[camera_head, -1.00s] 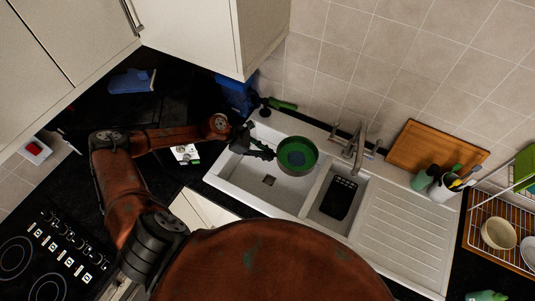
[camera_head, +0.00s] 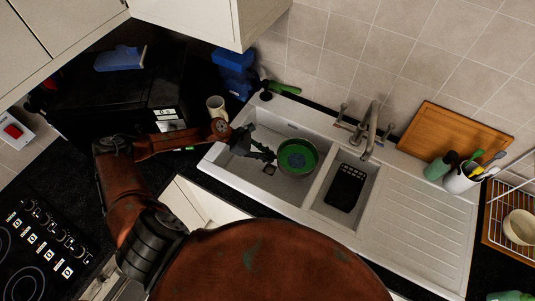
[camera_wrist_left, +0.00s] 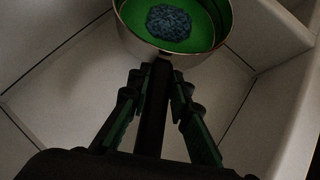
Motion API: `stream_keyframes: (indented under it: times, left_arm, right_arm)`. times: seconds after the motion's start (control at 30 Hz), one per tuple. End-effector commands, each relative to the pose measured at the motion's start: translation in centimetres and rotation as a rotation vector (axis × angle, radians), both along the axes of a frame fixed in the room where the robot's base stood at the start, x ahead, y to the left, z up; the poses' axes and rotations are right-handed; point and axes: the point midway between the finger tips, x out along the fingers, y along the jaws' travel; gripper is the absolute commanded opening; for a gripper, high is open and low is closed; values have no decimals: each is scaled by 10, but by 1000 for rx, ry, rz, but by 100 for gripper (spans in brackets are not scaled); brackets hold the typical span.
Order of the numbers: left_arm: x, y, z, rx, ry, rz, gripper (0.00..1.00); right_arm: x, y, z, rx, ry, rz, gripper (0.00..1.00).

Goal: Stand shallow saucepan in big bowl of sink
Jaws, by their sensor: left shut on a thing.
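The shallow saucepan (camera_head: 297,157) has a green inside with a dark bluish patch on its bottom. It is in the big bowl (camera_head: 238,171) of the sink, near the bowl's right side. My left gripper (camera_head: 262,152) is shut on the saucepan's dark handle, which points left towards the arm. The left wrist view shows the saucepan (camera_wrist_left: 176,22) ahead of the gripper (camera_wrist_left: 156,88), with the black handle between the fingers. Pale bowl walls surround it there. I cannot tell whether the pan's base touches the bowl floor. My right gripper is not in view.
The small bowl (camera_head: 362,208) to the right holds a black rack (camera_head: 346,187). A tap (camera_head: 371,131) stands behind it. The drainer (camera_head: 420,225) is clear. A wooden board (camera_head: 455,135) and a utensil pot (camera_head: 456,180) stand at right. A mug (camera_head: 215,106) is behind the arm.

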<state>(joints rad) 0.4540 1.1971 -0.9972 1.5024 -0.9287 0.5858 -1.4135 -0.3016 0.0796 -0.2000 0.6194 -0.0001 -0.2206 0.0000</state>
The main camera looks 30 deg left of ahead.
Motion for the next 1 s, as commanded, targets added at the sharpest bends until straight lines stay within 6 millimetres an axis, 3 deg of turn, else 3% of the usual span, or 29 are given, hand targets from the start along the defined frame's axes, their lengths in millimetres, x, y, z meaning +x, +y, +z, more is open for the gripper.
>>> stream_keyframes:
  times: [0.1,0.43,1.0]
  left_arm:
    - [1,-1,-20,-2,-1,0,0]
    - [1,-1,-57,-2,0,1,0]
    - [1,-1,-67,-1,-2,0,0]
  right_arm:
    - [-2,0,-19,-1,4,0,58]
    - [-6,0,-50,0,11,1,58]
    - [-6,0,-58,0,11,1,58]
